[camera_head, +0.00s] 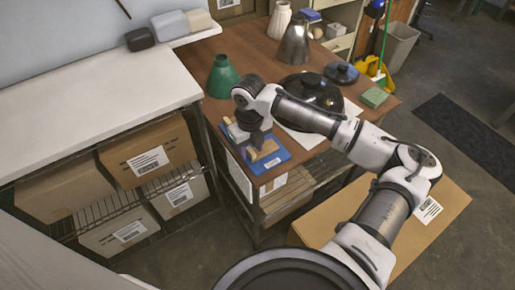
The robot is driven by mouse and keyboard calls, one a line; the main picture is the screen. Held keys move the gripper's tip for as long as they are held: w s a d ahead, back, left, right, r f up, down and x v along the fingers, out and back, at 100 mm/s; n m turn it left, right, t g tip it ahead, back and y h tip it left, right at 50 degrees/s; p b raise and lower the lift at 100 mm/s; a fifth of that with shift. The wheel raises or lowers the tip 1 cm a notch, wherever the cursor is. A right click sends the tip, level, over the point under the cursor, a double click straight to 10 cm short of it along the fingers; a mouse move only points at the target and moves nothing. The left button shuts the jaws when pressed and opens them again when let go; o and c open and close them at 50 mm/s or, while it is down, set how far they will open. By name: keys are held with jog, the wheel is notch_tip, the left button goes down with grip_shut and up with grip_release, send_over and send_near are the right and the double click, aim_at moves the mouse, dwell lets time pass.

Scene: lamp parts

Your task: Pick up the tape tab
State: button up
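My gripper (257,139) points down at the near left corner of the brown table, over a blue tray (281,166). A small tan piece (263,152) shows on the tray right under the gripper; it may be the tape tab, but I cannot be sure at this size. The fingertips are close to this piece or touching it; I cannot tell which. The finger gap is too small and too covered to show whether the gripper is open or shut.
A green shade (221,77), a large black dome (310,91), a metal shade (295,42), a dark lid (341,73) and a green block (374,97) stand on the brown table (250,48). A white bench (90,105) adjoins at left. A large cardboard box (453,199) sits at right.

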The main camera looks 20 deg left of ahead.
jog(key=shift+f, duration=0.3)
grip_shut()
jog(key=shift+r, duration=0.1)
notch_tip(320, 180, up, 20)
jog(key=b, duration=0.2)
dwell(0.4)
